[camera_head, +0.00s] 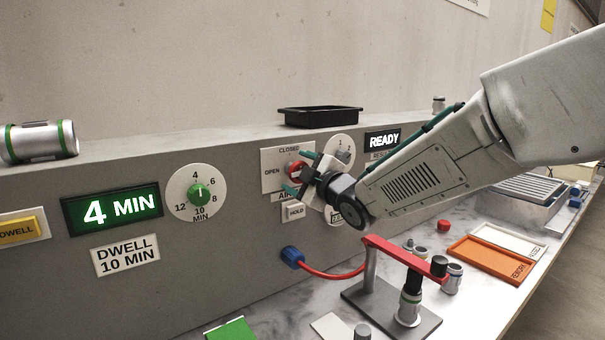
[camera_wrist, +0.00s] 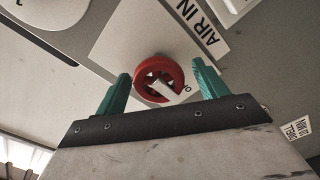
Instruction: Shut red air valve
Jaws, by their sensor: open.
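The red air valve (camera_head: 293,169) is a round red knob on a white plate on the grey panel, with CLOSED printed above it and OPEN to its left. My gripper (camera_head: 300,173) is at the plate with its two green fingers apart. In the wrist view the red knob (camera_wrist: 146,72) lies between the open fingers (camera_wrist: 161,72), with no clear contact visible. A white bar on the knob slants to the lower right, close to partly hidden letters that begin with O. In the head view my gripper hides part of the plate.
A HOLD button (camera_head: 293,212) is just below the valve plate, and another dial (camera_head: 341,149) is close on its right. A black tray (camera_head: 319,116) stands on the panel top. A red-armed fixture (camera_head: 405,257) stands on the bench below my arm.

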